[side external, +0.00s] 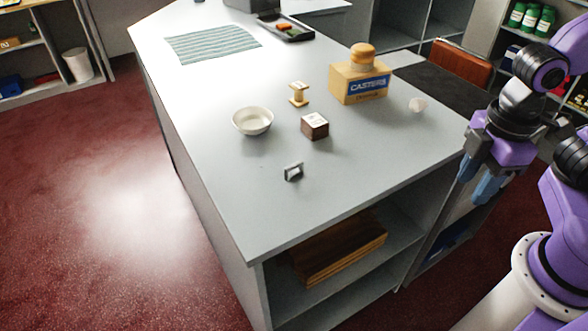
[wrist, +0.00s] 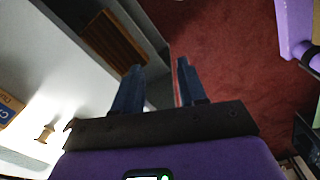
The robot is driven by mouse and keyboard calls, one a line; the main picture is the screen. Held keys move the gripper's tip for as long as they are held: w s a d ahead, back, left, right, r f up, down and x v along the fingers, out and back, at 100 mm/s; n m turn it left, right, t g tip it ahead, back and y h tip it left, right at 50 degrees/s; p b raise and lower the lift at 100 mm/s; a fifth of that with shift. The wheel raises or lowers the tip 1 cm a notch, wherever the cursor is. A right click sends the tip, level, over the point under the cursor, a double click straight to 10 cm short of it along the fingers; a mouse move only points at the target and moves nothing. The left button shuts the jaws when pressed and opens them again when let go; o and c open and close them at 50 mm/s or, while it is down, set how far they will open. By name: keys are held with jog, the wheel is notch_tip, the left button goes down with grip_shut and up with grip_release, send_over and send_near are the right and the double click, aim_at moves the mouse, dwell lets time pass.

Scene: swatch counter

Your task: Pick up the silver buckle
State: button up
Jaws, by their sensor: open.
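The silver buckle (side external: 293,171) is a small grey frame standing on the light counter (side external: 215,190), toward its near edge in the side external view. It does not show in the wrist view. My gripper (side external: 481,184) hangs past the counter's right end, well to the right of the buckle and apart from it. In the wrist view my gripper's two blue fingers (wrist: 158,82) are spread with nothing between them.
Near the buckle are a dark brown cube (side external: 315,127), a white bowl (side external: 253,121) and a wooden spool (side external: 299,94). A casters box (side external: 358,84) and a small white piece (side external: 417,105) stand farther right. A striped cloth (side external: 212,43) lies at the back. The counter around the buckle is clear.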

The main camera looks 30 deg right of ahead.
jog(key=w+a+r+n+h, duration=0.2)
jog(key=w+a+r+n, duration=0.25)
jog(key=w+a, duration=0.9)
jog(key=n+h, duration=0.2)
send_near(294, 165)
jog(key=x, duration=0.9)
jog(key=shift+d+f, duration=0.1)
jog(key=shift+f, duration=0.25)
grip_shut()
